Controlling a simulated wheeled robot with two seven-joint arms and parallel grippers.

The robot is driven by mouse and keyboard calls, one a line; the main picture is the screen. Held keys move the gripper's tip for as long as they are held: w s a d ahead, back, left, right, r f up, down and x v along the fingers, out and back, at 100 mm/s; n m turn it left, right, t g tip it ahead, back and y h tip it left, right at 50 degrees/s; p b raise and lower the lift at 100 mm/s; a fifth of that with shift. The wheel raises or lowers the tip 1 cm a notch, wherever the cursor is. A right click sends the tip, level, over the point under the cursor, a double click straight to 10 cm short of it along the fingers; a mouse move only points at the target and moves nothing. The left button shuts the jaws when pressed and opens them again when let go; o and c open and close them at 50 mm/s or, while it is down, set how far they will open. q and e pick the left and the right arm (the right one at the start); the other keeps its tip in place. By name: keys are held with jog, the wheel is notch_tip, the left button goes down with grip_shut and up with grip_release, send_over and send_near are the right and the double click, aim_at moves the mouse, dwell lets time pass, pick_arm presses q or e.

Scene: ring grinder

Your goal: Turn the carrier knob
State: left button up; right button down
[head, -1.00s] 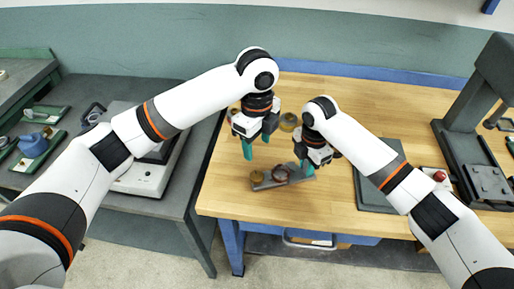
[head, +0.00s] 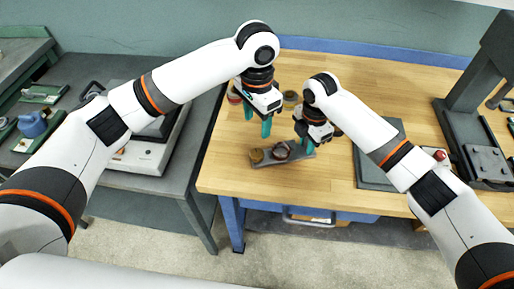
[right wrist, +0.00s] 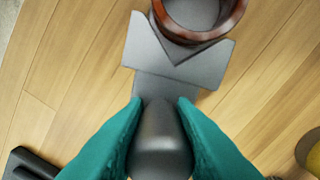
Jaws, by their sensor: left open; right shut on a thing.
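The carrier, a grey bar with a V-shaped seat (right wrist: 165,85), lies on the wooden table and also shows in the head view (head: 268,162). A reddish-brown ring (right wrist: 195,30) sits at its V seat; it also shows in the head view (head: 281,152). My right gripper (head: 307,144) is at the carrier's right end. In the right wrist view its teal fingers are shut on a dark rounded knob (right wrist: 160,140), one on each side. My left gripper (head: 257,121) is open and empty, behind and left of the carrier, pointing down.
A brass-coloured round piece (head: 256,156) is at the carrier's left end. Round pieces stand behind, near my left gripper. A dark flat plate (head: 375,175) and a grey press-like machine (head: 485,160) are at the right. A side bench holds a blue item (head: 33,124).

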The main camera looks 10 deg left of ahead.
aim_at(257, 153)
pick_arm(q)
notch_tip(257, 153, down, 12)
jog(key=n, duration=0.3)
jog(key=shift+n, duration=0.4)
jog(key=c, duration=1)
